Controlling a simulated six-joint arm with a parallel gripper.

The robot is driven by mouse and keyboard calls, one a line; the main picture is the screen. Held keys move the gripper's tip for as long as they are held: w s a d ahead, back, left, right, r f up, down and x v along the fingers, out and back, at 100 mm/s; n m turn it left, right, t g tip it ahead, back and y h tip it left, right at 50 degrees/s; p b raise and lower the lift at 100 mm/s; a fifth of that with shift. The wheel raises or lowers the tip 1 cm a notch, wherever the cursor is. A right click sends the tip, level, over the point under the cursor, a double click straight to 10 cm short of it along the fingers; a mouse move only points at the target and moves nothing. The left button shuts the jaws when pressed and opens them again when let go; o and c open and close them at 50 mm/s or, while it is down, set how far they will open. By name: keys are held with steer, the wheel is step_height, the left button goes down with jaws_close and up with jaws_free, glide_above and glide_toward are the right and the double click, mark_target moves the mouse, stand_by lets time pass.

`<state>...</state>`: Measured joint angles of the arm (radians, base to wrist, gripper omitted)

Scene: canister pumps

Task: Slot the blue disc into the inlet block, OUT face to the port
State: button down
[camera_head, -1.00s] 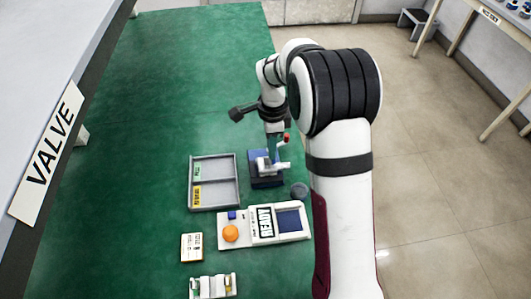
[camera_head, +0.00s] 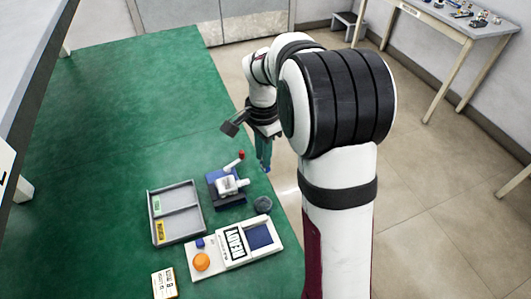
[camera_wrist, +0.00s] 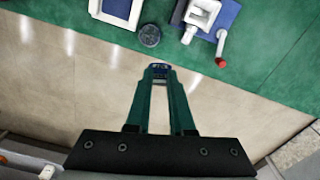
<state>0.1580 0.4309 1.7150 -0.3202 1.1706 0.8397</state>
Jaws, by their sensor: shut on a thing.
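My gripper (camera_head: 265,170) hangs past the green table's right edge, to the right of the inlet block and apart from it. In the wrist view its green fingers (camera_wrist: 160,74) are shut on the small blue disc (camera_wrist: 160,69) at their tips. Pale marks show on the disc, but they are too small to read. The inlet block (camera_head: 228,186) is white and sits on a blue base, with a red-ended lever (camera_head: 241,155) behind it. The block also shows at the top of the wrist view (camera_wrist: 201,16). The inside of its slot is not clear.
A grey two-compartment tray (camera_head: 204,212) with green and yellow labels lies left of the block. A dark round piece (camera_head: 262,204) and a white READY unit (camera_head: 190,262) with an orange button lie nearer.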

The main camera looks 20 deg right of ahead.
steer(key=w+a+n, duration=0.2)
steer(key=a+n, duration=0.2)
steer(key=n, duration=1.2)
steer(key=w+a+n, duration=0.2)
steer(key=a+n, duration=0.3)
steer(key=n, duration=1.2)
steer(key=shift+w, duration=0.4)
steer(key=shift+f, duration=0.1)
steer(key=shift+d+f, duration=0.1)
steer(key=shift+f, duration=2.85)
steer(key=shift+f, duration=2.4)
steer(key=c, duration=0.7)
jaws_free()
